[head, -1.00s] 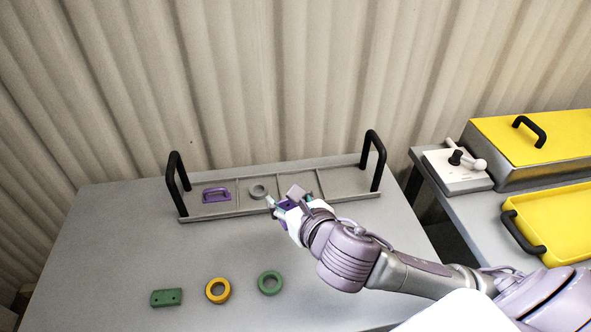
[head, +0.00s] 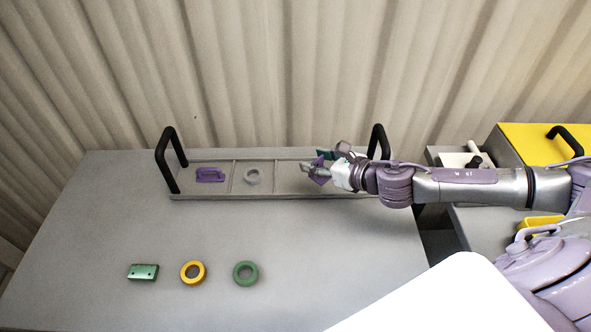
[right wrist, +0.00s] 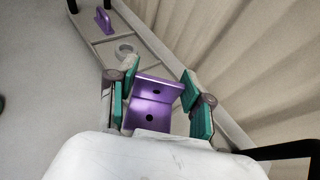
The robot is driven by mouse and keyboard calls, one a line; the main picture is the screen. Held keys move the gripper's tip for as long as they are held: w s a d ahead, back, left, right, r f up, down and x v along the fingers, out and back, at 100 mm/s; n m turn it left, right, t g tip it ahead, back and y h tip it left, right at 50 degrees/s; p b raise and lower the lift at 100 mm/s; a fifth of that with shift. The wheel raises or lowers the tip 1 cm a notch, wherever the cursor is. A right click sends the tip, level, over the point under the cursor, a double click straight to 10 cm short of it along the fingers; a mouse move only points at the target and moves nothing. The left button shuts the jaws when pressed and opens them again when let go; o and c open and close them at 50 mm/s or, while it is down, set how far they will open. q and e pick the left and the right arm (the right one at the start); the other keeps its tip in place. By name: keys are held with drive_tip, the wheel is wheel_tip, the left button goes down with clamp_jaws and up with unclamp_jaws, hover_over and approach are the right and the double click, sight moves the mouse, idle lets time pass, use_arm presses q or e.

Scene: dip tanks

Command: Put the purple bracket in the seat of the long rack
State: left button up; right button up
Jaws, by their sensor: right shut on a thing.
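The purple bracket (right wrist: 155,100) is an angled metal piece with two holes. My right gripper (right wrist: 158,98) is shut on it, with teal pads on either side. In the head view the bracket (head: 319,172) and my right gripper (head: 322,167) are over the right half of the long rack (head: 225,196). Whether the bracket touches the rack cannot be told. The rack is a grey tray with dividers and a black handle at each end. The seat below the gripper is partly hidden by the gripper and arm. My left gripper is not in view.
A purple handle-shaped piece (head: 210,175) and a grey ring (head: 252,176) lie in the rack's left compartments. A green block (head: 143,272), yellow ring (head: 193,272) and green ring (head: 246,273) lie in front. A yellow-lidded tank (head: 535,146) stands right. The table's middle is clear.

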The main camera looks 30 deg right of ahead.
drive_tip(key=p, duration=0.1)
hover_over(293, 174)
wheel_tip(293, 174, down, 6)
drive_tip(key=shift+s+r, duration=0.1)
drive_tip(key=shift+s, duration=0.05)
drive_tip(key=shift+f+b, duration=0.3)
drive_tip(key=shift+f, duration=1.8)
drive_tip(key=shift+f, duration=0.15)
drive_tip(key=o, duration=1.2)
drive_tip(key=shift+c, duration=0.2)
drive_tip(key=shift+r, duration=0.2)
